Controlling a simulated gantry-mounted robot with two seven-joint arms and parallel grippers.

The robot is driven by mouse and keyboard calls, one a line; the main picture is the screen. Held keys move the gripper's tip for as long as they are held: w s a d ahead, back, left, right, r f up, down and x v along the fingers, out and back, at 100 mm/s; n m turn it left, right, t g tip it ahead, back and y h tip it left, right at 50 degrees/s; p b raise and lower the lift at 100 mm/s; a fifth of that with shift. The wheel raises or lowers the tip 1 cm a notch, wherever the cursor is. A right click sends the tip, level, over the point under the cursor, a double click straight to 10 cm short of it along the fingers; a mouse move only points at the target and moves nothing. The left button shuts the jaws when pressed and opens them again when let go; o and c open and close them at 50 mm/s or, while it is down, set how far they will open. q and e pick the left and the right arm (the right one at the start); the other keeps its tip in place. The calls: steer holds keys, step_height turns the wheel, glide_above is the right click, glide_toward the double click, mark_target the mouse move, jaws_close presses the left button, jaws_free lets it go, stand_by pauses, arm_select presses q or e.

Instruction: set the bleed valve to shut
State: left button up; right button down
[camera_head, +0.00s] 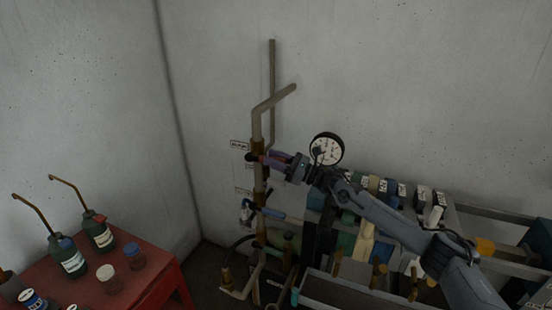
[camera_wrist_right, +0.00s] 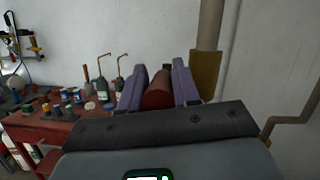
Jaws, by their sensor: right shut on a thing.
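My right gripper (camera_head: 277,160) reaches in from the right to the upright pipe (camera_head: 257,128). Its purple fingers are shut on a dark red valve handle (camera_wrist_right: 157,92), one finger on each side in the right wrist view. The handle sticks out sideways from the pipe's upper fitting, roughly level in the head view; its far end is hidden. A small tag (camera_head: 239,146) on the wall beside this fitting is too small to read, so I cannot confirm which valve is the bleed valve. A lower valve with a blue handle (camera_head: 272,213) sits below. My left gripper is out of view.
A round pressure gauge (camera_head: 326,149) stands just right of my right gripper. Below my arm is a rack of several labelled containers (camera_head: 383,187). A red table (camera_head: 152,290) with bottles and jars stands at lower left.

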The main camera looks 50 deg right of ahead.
mark_target(275, 158)
steer(key=shift+r, duration=0.1)
steer(key=c, duration=0.9)
jaws_free()
step_height(275, 158, up, 4)
steer(key=shift+f+p, duration=0.15)
steer(key=shift+p, duration=0.45)
steer(key=s+r, duration=0.2)
steer(key=s, duration=0.1)
steer(key=s+d+b, duration=0.1)
steer(key=shift+s+d+r, duration=0.1)
steer(key=shift+s+r, duration=0.2)
steer(key=shift+r, duration=0.1)
steer(key=s+r+p, duration=0.1)
steer(key=s+p, duration=0.1)
steer(key=p, duration=0.3)
steer(key=s+d+r+p, duration=0.1)
steer(key=s+r+p, duration=0.1)
steer(key=p, duration=0.3)
steer(key=s+d+r+p, duration=0.1)
steer(key=s+p, duration=0.1)
steer(key=p, duration=0.3)
steer(key=shift+s+r, duration=0.25)
steer(key=shift+s, duration=0.05)
